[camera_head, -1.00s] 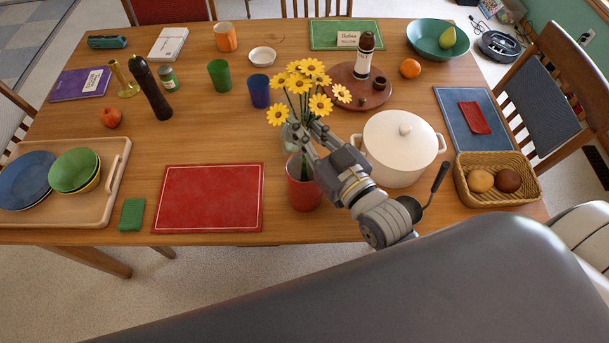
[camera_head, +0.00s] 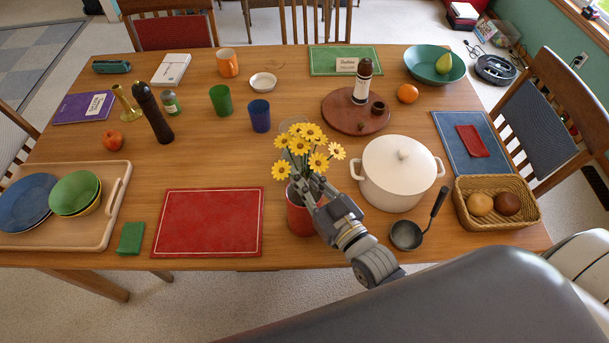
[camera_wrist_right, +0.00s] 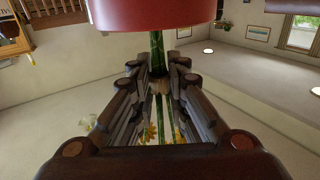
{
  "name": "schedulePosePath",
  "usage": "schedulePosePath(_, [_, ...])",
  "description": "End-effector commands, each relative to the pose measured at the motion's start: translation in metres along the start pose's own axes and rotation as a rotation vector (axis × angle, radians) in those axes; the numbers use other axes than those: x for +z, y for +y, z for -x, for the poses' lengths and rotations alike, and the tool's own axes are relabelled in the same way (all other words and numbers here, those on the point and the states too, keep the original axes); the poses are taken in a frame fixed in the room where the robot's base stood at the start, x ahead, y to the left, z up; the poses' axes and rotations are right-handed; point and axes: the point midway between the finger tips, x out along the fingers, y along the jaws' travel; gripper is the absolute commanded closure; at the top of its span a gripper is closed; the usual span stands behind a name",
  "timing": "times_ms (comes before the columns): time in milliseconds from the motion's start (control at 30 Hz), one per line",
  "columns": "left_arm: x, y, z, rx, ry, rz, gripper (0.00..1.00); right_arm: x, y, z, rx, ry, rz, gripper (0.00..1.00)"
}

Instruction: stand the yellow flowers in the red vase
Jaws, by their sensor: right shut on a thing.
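The yellow flowers (camera_head: 308,147) stand upright above the red vase (camera_head: 299,218) near the table's front edge. My right gripper (camera_head: 300,186) is shut on their green stems, just above the vase's rim. In the right wrist view, the picture is upside down: the stems (camera_wrist_right: 157,45) run between my fingers (camera_wrist_right: 160,85) and pass out of sight at the rim of the red vase (camera_wrist_right: 155,14). The stem ends are hidden, so their depth in the vase cannot be told. My left gripper is not in view.
A white pot (camera_head: 400,175) stands close to the right, with a ladle (camera_head: 408,235) in front of it. A red placemat (camera_head: 208,222) lies left of the vase. A clear glass (camera_head: 292,124) stands behind the flowers. A blue cup (camera_head: 260,116) is farther back.

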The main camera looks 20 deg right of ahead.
Motion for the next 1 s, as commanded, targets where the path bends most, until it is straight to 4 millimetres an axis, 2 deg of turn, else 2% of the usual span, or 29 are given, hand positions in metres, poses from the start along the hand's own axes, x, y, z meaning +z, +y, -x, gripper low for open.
schedulePosePath(67, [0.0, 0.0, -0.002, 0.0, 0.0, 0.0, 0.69, 0.004, 0.0, 0.0, 0.0, 0.0, 0.0, 1.0])
schedulePosePath(100, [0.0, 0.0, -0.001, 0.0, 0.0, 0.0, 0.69, 0.003, 0.0, 0.0, 0.0, 0.0, 0.0, 0.77])
schedulePosePath(167, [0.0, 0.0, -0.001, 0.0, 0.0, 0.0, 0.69, 0.002, 0.0, 0.0, 0.0, -0.001, 0.0, 0.66])
schedulePosePath(567, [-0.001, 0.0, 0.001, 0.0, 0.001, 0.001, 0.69, -0.002, 0.0, 0.001, 0.0, -0.001, 0.0, 0.66])
schedulePosePath(767, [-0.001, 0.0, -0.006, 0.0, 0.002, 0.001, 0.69, 0.003, 0.0, 0.025, -0.001, -0.005, 0.0, 0.66])
schedulePosePath(1000, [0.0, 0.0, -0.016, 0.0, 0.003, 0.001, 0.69, 0.003, 0.0, 0.065, -0.001, -0.006, 0.001, 0.66])
